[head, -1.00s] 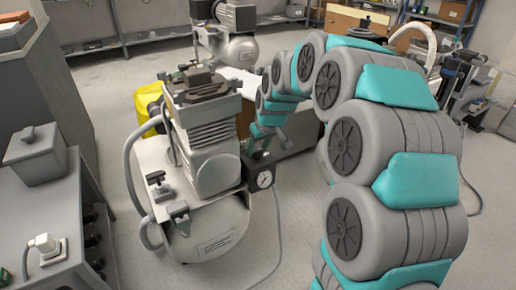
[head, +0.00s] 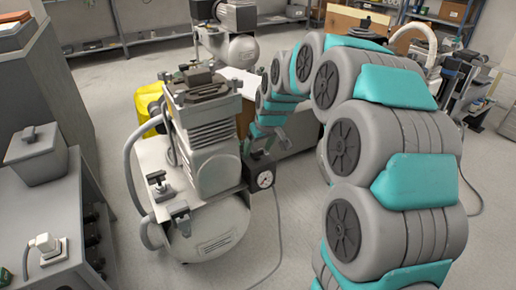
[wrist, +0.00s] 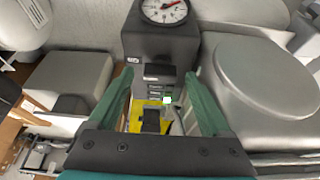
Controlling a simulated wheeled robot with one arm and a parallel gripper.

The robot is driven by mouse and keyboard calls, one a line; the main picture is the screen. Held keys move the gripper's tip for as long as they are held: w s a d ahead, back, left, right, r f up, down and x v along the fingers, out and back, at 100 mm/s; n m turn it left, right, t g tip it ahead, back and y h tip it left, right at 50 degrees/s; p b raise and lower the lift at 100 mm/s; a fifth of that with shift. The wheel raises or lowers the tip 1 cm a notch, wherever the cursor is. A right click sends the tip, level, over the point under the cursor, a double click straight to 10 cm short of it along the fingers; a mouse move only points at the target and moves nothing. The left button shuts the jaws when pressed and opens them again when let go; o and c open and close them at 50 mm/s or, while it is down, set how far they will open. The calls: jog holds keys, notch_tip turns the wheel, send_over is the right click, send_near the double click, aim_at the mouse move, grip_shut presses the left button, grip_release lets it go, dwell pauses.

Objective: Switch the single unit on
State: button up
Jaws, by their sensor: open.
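The single compressor unit (head: 205,165) stands on the floor at centre left, with a grey ribbed motor on top of a rounded light tank. A dark switch box (head: 258,172) with a round white pressure gauge (head: 265,179) is on its right side. In the wrist view the dark box (wrist: 160,45) sits straight ahead, its gauge (wrist: 165,10) at the top edge. My gripper (wrist: 162,75) is open, with its two green fingers on either side of the box's lower part. A small pale green-white spot shows between them. I cannot tell whether the fingers touch the box or the switch's position.
Another compressor (head: 235,45) stands behind. A grey cabinet with a plugged socket (head: 48,247) is at the left. A cable runs over the floor at front centre, which is otherwise clear.

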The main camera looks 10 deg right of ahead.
aim_at(263, 164)
jog(key=a+v, duration=0.1)
jog(key=v, duration=0.6)
jog(key=shift+d+r, duration=0.35)
jog(key=shift+d, duration=0.2)
jog(key=shift+s, duration=0.15)
jog(key=s+f+m+g+p, duration=0.1)
jog(key=s+g+p, duration=0.1)
jog(key=s, duration=1.8)
jog(key=s+f+m+g+h+p, duration=0.1)
jog(key=s+g, duration=0.3)
jog(key=s, duration=1.6)
jog(key=shift+a+f+m+p, duration=0.35)
jog(key=shift+a+m, duration=0.05)
jog(key=shift+m, duration=0.3)
